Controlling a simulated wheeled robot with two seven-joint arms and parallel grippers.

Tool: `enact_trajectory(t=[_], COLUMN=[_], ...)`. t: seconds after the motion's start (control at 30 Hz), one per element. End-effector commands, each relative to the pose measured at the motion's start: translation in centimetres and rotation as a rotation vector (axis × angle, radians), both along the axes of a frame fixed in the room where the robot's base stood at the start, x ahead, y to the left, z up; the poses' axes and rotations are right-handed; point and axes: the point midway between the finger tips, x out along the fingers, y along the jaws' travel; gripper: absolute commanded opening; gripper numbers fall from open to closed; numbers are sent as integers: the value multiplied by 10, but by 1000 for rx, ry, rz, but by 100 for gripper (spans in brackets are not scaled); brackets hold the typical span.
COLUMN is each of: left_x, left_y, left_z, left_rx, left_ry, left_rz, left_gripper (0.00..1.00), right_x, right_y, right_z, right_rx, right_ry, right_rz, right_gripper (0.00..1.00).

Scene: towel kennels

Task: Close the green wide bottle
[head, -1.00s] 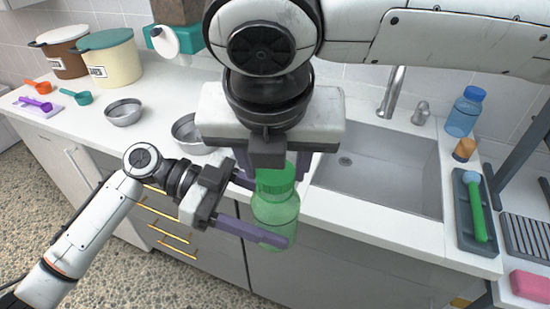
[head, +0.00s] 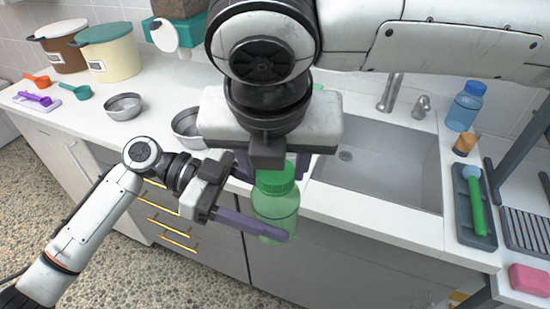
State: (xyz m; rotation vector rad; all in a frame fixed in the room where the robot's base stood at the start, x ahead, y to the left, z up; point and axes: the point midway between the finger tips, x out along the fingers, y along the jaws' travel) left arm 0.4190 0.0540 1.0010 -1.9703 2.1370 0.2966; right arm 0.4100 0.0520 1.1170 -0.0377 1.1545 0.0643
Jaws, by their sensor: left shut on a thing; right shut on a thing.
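The green wide bottle (head: 276,216) is translucent and upright, held in front of the counter edge near the sink. Its green ribbed cap (head: 276,180) sits at the top of the bottle; whether it is fully seated cannot be told. My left gripper (head: 262,205) comes from the left and is shut around the bottle's body. My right gripper (head: 272,168) is above, pointing down, shut on the cap; its wrist hides most of its fingers and the cap's top.
The sink (head: 375,165) lies behind and right of the bottle. A blue bottle (head: 465,107) and a dark tray (head: 474,210) with a green-handled brush (head: 477,205) are at the right. Metal bowls (head: 124,107) and canisters (head: 110,55) stand on the left counter (head: 95,130).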

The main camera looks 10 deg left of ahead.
Motion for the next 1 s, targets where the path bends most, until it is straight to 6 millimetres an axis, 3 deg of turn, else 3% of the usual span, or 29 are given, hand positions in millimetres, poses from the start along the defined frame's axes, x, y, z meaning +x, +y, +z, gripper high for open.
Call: enact_trajectory(t=[0.17,0.5,0.7,0.83,1.0], left_x=[0,0,0,0,1], left_y=[0,0,0,0,0], left_z=[0,0,0,0,0], left_rx=[0,0,0,0,0], left_ry=[-1,-1,-1,-1,-1], left_rz=[0,0,1,1,2], left_gripper=[0,0,0,0,0], right_x=[0,6,9,10,10], right_y=[4,10,10,10,10], right_z=[0,0,0,0,0], right_rx=[-2,-6,-5,-4,-3], right_ry=[3,-2,-4,-3,-2], right_rz=[-182,-1140,-1567,-1686,-1705], right_gripper=[23,23,23,23,23])
